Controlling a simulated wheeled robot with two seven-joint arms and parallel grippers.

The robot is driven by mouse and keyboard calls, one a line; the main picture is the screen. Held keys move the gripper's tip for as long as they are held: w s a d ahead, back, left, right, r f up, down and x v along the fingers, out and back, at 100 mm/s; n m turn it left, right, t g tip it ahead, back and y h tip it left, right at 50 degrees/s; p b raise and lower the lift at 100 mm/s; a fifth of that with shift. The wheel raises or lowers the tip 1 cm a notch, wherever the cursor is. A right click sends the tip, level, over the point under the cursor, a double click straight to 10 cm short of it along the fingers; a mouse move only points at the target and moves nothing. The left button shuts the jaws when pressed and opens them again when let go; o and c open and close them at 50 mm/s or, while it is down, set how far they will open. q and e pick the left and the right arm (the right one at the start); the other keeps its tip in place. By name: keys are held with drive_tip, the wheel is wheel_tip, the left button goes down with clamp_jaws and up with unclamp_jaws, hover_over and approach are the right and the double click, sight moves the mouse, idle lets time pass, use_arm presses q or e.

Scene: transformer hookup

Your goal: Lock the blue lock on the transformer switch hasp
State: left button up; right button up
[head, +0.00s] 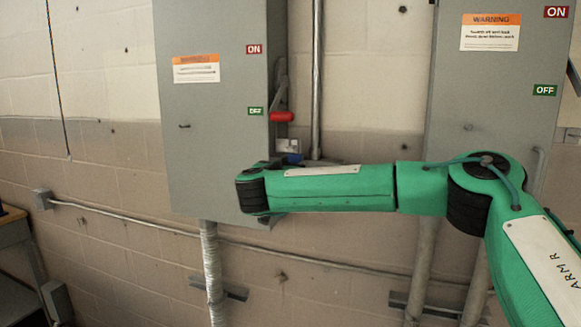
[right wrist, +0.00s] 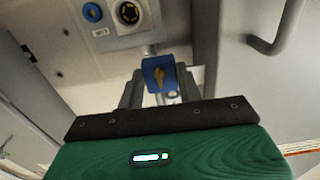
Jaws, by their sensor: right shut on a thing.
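The blue lock (right wrist: 151,72) is between the two grey fingers of my right gripper (right wrist: 158,92) in the right wrist view, with a brass-coloured piece on its face. In the head view a bit of blue (head: 294,158) shows just above my right arm, below the light grey hasp area (head: 288,146). The red switch handle (head: 281,117) is on the right side of the grey switch box (head: 215,140), level with the green OFF label. My right wrist hides the fingers there. I cannot tell whether the shackle passes through the hasp. My left gripper is out of view.
A second grey box (head: 487,110) with a warning label stands at the right. A vertical conduit (head: 318,70) runs between the boxes. In the right wrist view a blue round part (right wrist: 92,12) and a dark round fitting (right wrist: 129,13) are near the lock.

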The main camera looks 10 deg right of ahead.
drive_tip(key=shift+f+b, duration=0.55)
drive_tip(key=shift+f, duration=0.2)
drive_tip(key=o, duration=1.2)
drive_tip(key=shift+c, duration=0.2)
